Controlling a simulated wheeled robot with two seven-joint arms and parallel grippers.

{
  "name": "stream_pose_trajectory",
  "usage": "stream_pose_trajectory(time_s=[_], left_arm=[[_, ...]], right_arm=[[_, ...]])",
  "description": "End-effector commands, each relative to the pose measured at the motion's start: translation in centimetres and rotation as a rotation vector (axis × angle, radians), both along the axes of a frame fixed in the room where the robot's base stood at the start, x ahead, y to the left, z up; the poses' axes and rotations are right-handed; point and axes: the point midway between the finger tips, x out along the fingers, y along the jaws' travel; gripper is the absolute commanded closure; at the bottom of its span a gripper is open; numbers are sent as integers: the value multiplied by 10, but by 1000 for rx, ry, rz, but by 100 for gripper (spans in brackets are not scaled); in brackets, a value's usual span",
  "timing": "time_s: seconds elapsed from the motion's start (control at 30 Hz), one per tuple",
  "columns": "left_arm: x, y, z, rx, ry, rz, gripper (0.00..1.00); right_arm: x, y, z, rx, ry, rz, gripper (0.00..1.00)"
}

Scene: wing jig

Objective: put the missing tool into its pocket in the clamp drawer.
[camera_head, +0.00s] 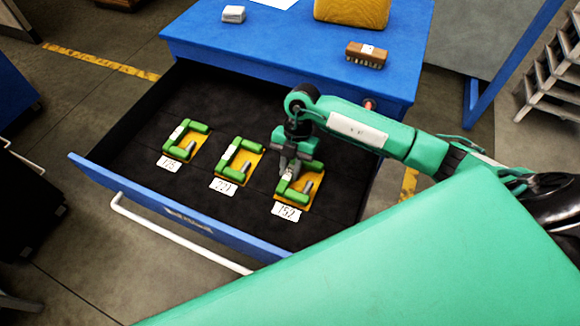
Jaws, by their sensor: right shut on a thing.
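The clamp drawer (130,152) is pulled open, with a dark lining and a blue front. Three green clamps show in it on yellow-orange pocket shapes. The left clamp (172,148) is by label 175 or similar, and the middle clamp (228,168) is by a second label. My right gripper (289,172) reaches down from above and is shut on the right clamp (295,194). That clamp is at the yellow pocket (311,196) by label 152. The gripper hides part of it, and I cannot tell if it is fully seated. My left gripper is not in view.
The blue cabinet top (280,45) behind the drawer holds a yellow block (352,10), a brown labelled block (366,55) and a small white stack (233,14). A white handle (180,238) runs along the drawer front. The drawer's left part is bare.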

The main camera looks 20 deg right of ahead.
Motion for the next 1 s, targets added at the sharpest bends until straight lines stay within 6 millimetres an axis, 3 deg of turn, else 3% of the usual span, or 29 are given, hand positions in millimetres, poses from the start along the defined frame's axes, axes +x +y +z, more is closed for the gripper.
stream_pose_trajectory(time_s=[0.9, 0.93, 1.0], left_arm=[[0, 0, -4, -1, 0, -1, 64], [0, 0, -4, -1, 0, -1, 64], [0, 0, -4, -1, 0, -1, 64]], right_arm=[[0, 0, -9, 0, 0, 0, 100], [0, 0, -9, 0, 0, 0, 76], [0, 0, -9, 0, 0, 0, 62]])
